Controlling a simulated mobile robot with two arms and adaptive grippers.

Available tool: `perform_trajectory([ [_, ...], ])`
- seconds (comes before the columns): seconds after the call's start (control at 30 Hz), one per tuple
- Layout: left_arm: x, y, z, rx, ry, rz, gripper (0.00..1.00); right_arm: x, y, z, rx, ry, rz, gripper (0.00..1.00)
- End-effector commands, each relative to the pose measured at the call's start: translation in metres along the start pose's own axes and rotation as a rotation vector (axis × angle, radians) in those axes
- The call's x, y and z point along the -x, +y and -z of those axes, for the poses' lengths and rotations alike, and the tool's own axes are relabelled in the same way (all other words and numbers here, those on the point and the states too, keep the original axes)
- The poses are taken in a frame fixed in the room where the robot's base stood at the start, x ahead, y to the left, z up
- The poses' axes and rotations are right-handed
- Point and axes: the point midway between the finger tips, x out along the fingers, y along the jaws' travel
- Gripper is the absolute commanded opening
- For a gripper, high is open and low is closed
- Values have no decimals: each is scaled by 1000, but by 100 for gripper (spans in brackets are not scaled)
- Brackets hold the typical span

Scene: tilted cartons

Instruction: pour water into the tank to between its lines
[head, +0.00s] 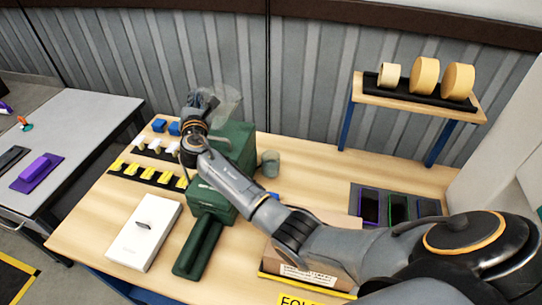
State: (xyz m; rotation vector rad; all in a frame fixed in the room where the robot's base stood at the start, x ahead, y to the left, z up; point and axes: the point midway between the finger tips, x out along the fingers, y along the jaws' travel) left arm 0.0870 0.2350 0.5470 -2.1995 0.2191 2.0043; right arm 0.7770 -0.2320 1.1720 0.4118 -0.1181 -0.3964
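A green machine (237,153) stands on the wooden table, with a long green arm or handle (199,246) reaching toward the front. My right arm crosses over it from the lower right. My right gripper (204,100) is at the machine's back left, above the tabletop. A clear, see-through container (228,104) shows right beside the fingers, over the back of the machine. The fingers are dark and small, so I cannot tell whether they are closed on it. No water level or lines can be made out. My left gripper is not in view.
A white box (145,232) lies at the front left. Rows of yellow (148,173) and white pieces lie behind it. A grey-green cup (270,164) stands right of the machine. An open carton (315,235) is partly behind my arm. A raised shelf (422,97) holds tape rolls.

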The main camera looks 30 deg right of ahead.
Motion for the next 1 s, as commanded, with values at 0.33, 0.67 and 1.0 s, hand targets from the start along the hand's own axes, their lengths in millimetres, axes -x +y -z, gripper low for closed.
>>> perform_trajectory([
  [0.33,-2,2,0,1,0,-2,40,-4,-8,36,330,16,23,0],
  [0.67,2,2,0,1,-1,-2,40,-6,-14,45,468,28,36,0],
  [1.0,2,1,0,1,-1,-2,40,-6,-14,45,466,28,35,0],
])
